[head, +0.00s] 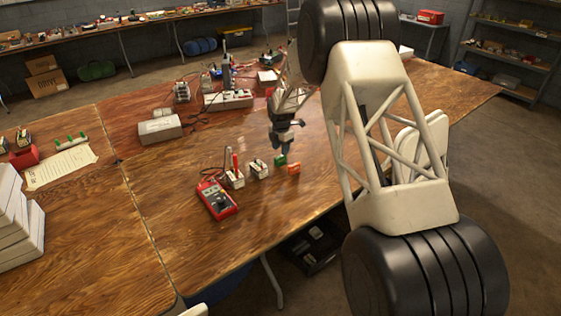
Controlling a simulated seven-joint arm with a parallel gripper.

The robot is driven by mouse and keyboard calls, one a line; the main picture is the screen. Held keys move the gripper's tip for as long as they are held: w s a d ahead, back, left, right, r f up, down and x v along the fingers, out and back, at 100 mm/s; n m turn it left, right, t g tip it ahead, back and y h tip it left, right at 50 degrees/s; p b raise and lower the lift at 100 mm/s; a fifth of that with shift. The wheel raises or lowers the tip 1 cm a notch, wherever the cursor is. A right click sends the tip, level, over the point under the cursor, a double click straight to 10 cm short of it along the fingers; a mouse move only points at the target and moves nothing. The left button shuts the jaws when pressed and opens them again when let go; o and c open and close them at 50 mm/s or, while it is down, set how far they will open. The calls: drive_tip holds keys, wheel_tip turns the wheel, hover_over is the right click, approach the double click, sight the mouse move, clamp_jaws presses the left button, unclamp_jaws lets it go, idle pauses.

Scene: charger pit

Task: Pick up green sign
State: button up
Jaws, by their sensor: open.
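A small green piece (281,160), which looks like the green sign, is on the wooden table (210,250) near the middle of the picture. An orange piece (294,169) is close to its right. My gripper (284,149) points down just above and behind the green piece. Its fingers are small and dark here, and the jaws are open. I cannot tell whether a finger touches the green piece. The gripper's own body hides what lies behind it.
A red meter (217,200) and small white blocks (259,169) stand left of the green piece. A white power strip (228,100) and a grey box (160,130) are further back. The front table area is mostly clear.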

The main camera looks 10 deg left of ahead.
sight(280, 156)
drive_tip(key=shift+a+f, duration=0.1)
drive_tip(key=shift+f, duration=2.5)
clamp_jaws()
